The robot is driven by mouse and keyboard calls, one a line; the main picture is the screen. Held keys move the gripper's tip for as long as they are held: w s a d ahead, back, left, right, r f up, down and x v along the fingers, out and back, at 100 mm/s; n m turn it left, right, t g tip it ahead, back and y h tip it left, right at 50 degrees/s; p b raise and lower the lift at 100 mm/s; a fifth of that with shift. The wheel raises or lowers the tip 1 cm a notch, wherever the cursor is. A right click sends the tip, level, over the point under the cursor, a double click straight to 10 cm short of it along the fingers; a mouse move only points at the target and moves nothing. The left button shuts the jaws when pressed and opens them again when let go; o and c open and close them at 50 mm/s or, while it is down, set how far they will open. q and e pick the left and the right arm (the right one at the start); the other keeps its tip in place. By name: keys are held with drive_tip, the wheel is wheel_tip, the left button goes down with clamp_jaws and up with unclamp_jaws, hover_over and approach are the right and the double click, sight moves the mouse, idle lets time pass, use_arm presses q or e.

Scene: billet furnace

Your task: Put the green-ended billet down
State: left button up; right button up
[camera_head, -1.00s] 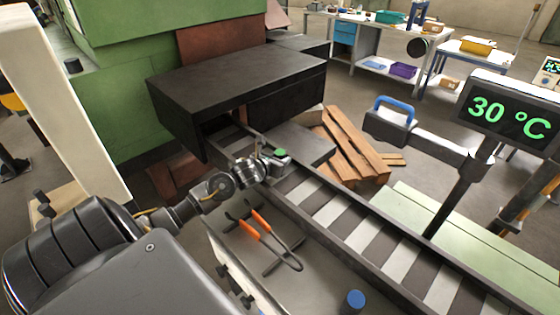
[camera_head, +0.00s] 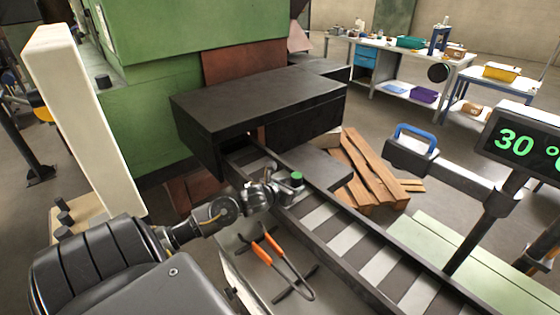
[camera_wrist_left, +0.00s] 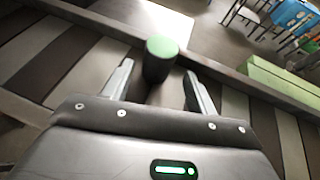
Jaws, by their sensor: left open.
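The green-ended billet (camera_head: 297,177) is a short dark cylinder with a green top end. In the left wrist view the billet (camera_wrist_left: 160,63) rises between the two fingers, with a gap visible on each side. My left gripper (camera_wrist_left: 156,88) is open around it. In the head view my left gripper (camera_head: 284,189) reaches in from the left, and its fingers are hard to make out. The billet's lower end is hidden. My right gripper is not in view.
The black furnace hood (camera_head: 262,100) stands just behind the billet. Orange-handled tongs (camera_head: 273,250) lie on a tray in front of the conveyor. A temperature display (camera_head: 525,140) and a blue-handled device (camera_head: 414,146) stand at the right. Wooden planks (camera_head: 372,172) lie behind the conveyor.

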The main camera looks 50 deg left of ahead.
use_arm(q)
drive_tip(key=b+v, duration=0.1)
drive_tip(key=v, duration=0.5)
drive_tip(key=shift+s+a, duration=0.15)
drive_tip(key=shift+s+d+r, duration=0.25)
drive_tip(key=shift+s+r, duration=0.4)
drive_tip(key=shift+s, duration=0.1)
